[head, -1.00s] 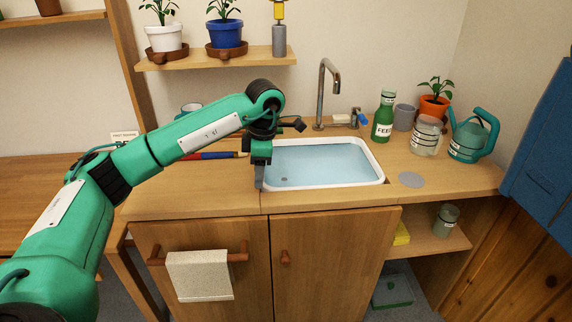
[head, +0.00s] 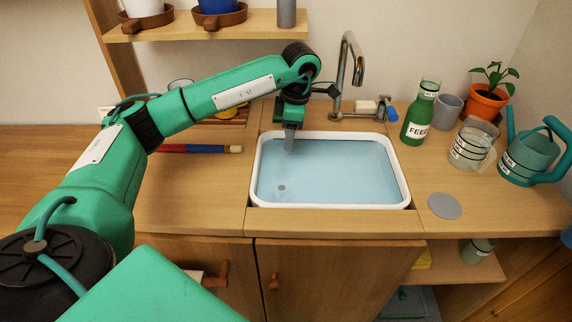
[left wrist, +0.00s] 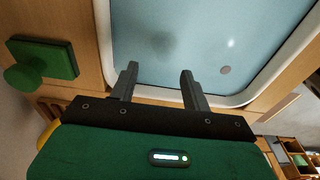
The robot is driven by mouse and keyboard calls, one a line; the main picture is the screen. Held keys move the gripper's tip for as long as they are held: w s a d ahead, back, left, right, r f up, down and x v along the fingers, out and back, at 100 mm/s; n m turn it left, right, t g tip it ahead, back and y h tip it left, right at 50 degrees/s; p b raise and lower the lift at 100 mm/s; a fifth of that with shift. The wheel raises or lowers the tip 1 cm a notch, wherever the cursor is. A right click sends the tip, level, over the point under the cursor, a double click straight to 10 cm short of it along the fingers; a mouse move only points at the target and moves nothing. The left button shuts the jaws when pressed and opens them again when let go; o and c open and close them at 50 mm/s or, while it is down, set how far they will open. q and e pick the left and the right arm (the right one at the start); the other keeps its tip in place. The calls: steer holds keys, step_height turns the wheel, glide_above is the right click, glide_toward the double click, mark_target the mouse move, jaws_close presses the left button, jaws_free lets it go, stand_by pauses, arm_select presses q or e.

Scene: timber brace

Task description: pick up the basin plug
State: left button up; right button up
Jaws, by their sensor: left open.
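The white-rimmed basin (head: 330,207) is set in the wooden counter and holds pale blue water. A small grey disc (head: 281,187), which looks like the basin plug, lies at the basin's bottom, front left. It also shows in the left wrist view (left wrist: 225,70), right of the fingers. My left gripper (head: 289,146) points down over the basin's back left part, behind the disc and apart from it. Its two fingers (left wrist: 159,70) are open with nothing between them. My right gripper is not in view.
A tap (head: 346,75) stands behind the basin. A green bottle (head: 421,115), a glass jar (head: 471,145) and a teal watering can (head: 532,155) stand to the right. A flat grey disc (head: 444,206) lies on the counter right of the basin. A brush (head: 200,149) lies at left.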

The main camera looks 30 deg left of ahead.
mark_target(283, 159)
arm_select(q)
steer(key=f, duration=0.5)
steer(key=shift+s+a, duration=0.15)
steer(key=shift+a, duration=0.15)
steer(key=f, duration=0.2)
steer(key=s+f, duration=0.1)
steer(key=f, duration=0.1)
steer(key=shift+s+a+f+b, duration=0.15)
steer(key=shift+a+f+b, duration=0.1)
steer(key=shift+b, duration=0.15)
steer(key=shift+f, duration=0.45)
jaws_close()
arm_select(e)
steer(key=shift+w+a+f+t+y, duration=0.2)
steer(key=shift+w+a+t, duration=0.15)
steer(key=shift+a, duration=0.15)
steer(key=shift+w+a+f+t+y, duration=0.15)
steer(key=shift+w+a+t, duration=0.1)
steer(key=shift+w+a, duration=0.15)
